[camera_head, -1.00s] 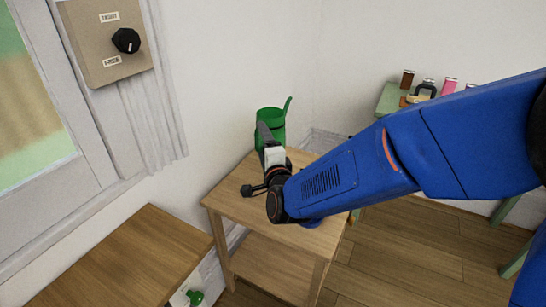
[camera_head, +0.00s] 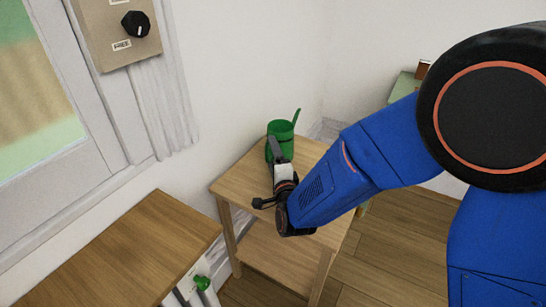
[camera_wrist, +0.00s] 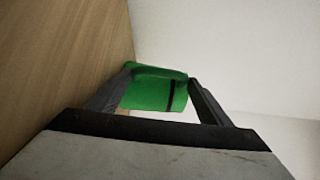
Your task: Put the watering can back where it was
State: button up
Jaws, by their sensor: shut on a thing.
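The green watering can (camera_head: 283,130) is upright at the back of the small wooden side table (camera_head: 245,183), near the white wall. Its thin spout points up to the right. My gripper (camera_head: 274,150) reaches it from the front and is shut on it. In the wrist view the can (camera_wrist: 150,93) sits between the two dark fingers of my gripper (camera_wrist: 160,95), with a dark stripe on its side. My gripper hides part of the can's lower body, and I cannot tell whether its base touches the tabletop.
A wooden-topped cabinet (camera_head: 120,250) stands at the lower left, with a green object (camera_head: 202,283) at its side. A panel with a black knob (camera_head: 136,24) is on the wall by the window. A green table (camera_head: 402,90) is partly hidden behind my arm. Wooden floor shows at right.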

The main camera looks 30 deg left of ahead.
jog(key=shift+f, duration=0.2)
jog(key=o, duration=1.5)
jog(key=shift+c, duration=0.2)
jog(key=shift+s+d+r, duration=0.1)
jog(key=shift+s+r, duration=0.05)
jog(key=v, duration=1.1)
jog(key=shift+s+d, duration=0.25)
jog(key=shift+s, duration=0.05)
